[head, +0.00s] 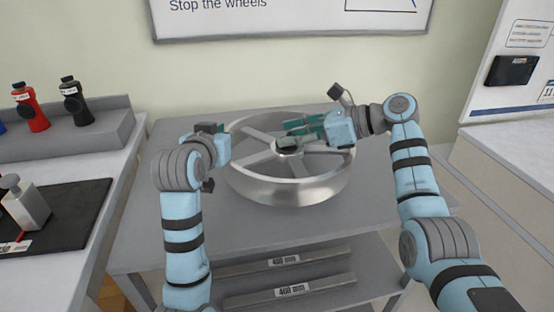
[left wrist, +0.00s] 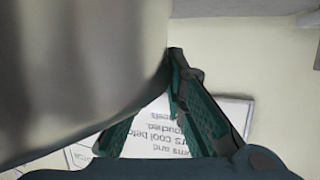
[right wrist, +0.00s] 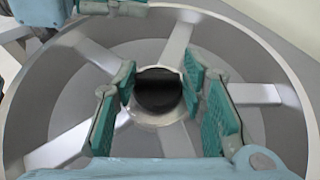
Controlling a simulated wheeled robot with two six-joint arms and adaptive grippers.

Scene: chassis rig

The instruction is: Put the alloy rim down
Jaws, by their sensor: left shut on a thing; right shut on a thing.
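The alloy rim (head: 292,192) is a silver spoked wheel lying face up over the grey table; I cannot tell whether it touches the top. My left gripper (head: 223,128) is shut on the rim's left edge; its outer wall fills much of the left wrist view (left wrist: 70,60). My right gripper (head: 303,130) reaches over the rim from the right and is at the middle; in the right wrist view its green fingers (right wrist: 165,95) stand on either side of the dark hub hole, shut on the rim's hub. The rim hides the table beneath it.
The grey table (head: 140,235) has bare top around the rim. Labelled bars (head: 287,290) lie on its lower shelf. At left, a side bench holds red and black bottles (head: 30,108) and a black mat (head: 75,210). A board (head: 290,15) hangs behind.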

